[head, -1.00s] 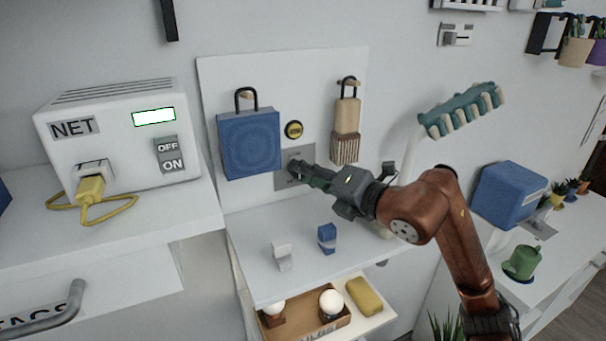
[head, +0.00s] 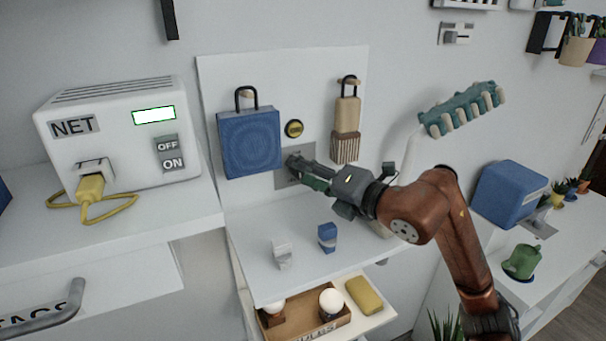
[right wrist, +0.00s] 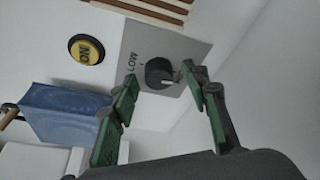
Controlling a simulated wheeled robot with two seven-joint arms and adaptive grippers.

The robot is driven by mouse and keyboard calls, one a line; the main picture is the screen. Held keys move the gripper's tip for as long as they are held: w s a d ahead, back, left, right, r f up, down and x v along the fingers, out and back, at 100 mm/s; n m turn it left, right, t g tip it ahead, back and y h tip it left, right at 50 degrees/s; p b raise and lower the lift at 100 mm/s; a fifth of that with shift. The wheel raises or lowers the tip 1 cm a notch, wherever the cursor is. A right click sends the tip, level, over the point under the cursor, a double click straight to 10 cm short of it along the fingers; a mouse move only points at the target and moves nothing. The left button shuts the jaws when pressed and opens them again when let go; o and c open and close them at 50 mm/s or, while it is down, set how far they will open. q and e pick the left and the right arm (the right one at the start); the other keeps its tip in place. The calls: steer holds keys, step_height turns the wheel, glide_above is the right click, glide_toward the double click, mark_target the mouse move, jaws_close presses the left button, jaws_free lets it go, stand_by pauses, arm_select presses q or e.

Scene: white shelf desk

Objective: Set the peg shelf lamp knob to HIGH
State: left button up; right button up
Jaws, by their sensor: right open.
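The lamp knob (right wrist: 159,73) is black and round with a white pointer mark. It sits on a grey plate (right wrist: 190,52) that also shows in the head view (head: 281,181). My right gripper (right wrist: 162,84) is open, with green-padded fingertips on either side of the knob area. One fingertip overlaps the plate close to the knob; I cannot tell whether it touches. In the head view my right gripper (head: 292,169) hides the knob's surroundings. My left gripper is not in view.
A yellow round button (head: 294,129) is above the plate. A blue hanging box (head: 249,143) is at its left and a wooden brush (head: 346,130) at its right. Small white (head: 281,254) and blue (head: 327,238) blocks stand on the shelf below.

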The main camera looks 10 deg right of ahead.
steer(key=shift+s, duration=0.1)
steer(key=v, duration=1.2)
steer(key=shift+a, duration=0.1)
